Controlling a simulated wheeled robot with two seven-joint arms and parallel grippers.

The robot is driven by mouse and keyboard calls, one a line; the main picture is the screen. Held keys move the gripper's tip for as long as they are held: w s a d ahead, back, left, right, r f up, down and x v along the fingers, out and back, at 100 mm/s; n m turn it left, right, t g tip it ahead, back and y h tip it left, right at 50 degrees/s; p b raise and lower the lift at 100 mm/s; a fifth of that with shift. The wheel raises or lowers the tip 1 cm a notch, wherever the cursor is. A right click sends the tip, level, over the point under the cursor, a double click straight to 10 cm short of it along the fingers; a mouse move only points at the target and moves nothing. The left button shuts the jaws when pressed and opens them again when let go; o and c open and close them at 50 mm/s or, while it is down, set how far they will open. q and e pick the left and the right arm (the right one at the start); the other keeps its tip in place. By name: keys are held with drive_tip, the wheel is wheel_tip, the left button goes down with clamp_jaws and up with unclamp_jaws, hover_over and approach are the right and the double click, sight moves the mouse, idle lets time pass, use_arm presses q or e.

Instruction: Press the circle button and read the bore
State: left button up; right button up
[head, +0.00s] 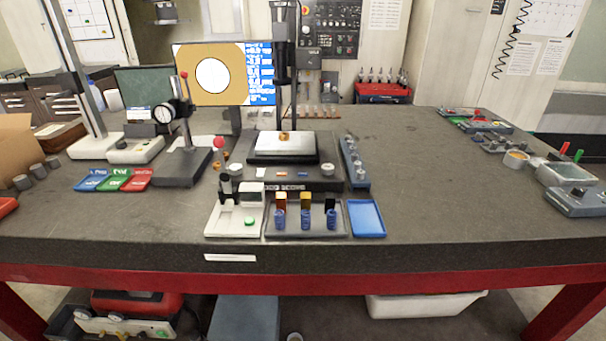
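A bench measuring machine (284,60) stands at the back middle of the table. A small orange-brown part (285,138) sits on its pale stage, under the column; its bore is too small to make out. The monitor (221,75) beside it shows a white circle with a dark outline on an orange-brown field, and a blue panel of text too small to read. A white control box (222,222) at the front carries a round green button (249,221); I cannot tell whether any button bears a circle mark. Neither of my grippers is in view.
A grey tray (331,230) holds several blue-handled pieces, with an empty blue tray (366,218) to its right. A dial gauge stand (183,165) and blue, green and red trays (114,180) are at left. The table right of centre (440,190) is clear.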

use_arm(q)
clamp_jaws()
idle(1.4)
